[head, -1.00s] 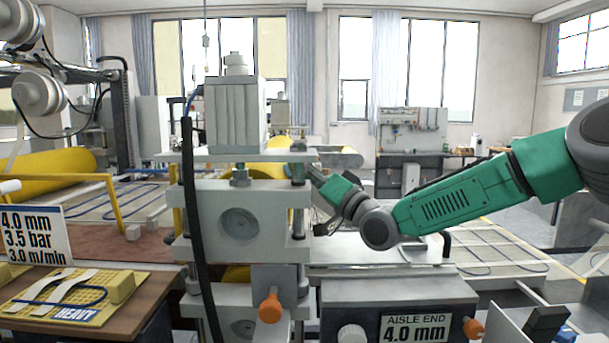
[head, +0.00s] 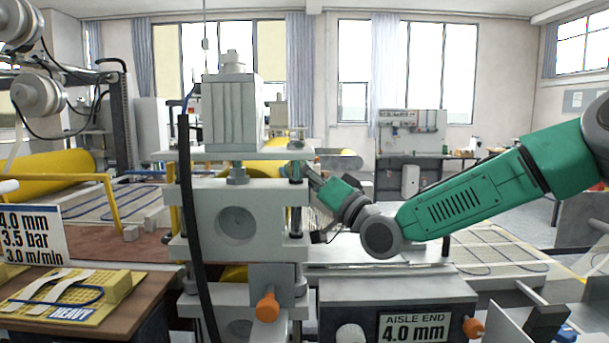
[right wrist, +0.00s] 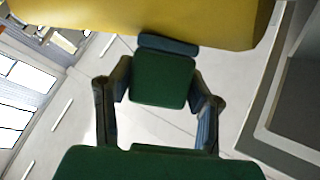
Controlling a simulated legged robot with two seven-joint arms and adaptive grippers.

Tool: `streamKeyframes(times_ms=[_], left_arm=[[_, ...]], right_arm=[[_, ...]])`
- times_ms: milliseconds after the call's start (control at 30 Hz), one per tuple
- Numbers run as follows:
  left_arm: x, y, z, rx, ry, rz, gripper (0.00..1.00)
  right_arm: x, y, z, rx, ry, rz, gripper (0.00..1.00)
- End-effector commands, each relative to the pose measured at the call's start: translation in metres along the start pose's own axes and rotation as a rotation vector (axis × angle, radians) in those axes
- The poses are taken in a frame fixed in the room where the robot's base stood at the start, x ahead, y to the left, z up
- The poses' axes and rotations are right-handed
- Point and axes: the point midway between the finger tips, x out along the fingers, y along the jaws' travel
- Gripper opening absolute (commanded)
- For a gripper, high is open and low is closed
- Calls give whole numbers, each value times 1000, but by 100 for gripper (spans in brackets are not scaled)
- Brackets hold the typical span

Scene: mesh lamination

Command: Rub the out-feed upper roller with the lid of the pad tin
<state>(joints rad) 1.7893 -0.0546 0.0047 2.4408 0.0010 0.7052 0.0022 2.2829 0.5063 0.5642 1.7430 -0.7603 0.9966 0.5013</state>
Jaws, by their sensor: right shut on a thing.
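In the right wrist view a large yellow roller (right wrist: 185,18) crosses the top; I take it as the out-feed upper roller. My left gripper is not in view.
The roller stand (head: 238,210) has heavy grey plates, a black hose (head: 190,220) and an orange knob (head: 267,307). A control box (head: 400,300) marked 4.0 mm stands below my right arm. A wooden table (head: 140,300) with a yellow pad is at left.

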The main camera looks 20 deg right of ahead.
Motion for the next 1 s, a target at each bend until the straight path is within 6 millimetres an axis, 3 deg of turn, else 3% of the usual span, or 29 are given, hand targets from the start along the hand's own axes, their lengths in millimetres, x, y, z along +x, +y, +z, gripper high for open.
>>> streamKeyframes(times_ms=[167,700,1000], left_arm=[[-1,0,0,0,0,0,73],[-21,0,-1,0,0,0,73],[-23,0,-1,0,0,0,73]], right_arm=[[0,-2,5,1,-13,-2,21],[-20,0,-48,1,-4,0,21],[-24,1,-54,2,-4,-1,21]])
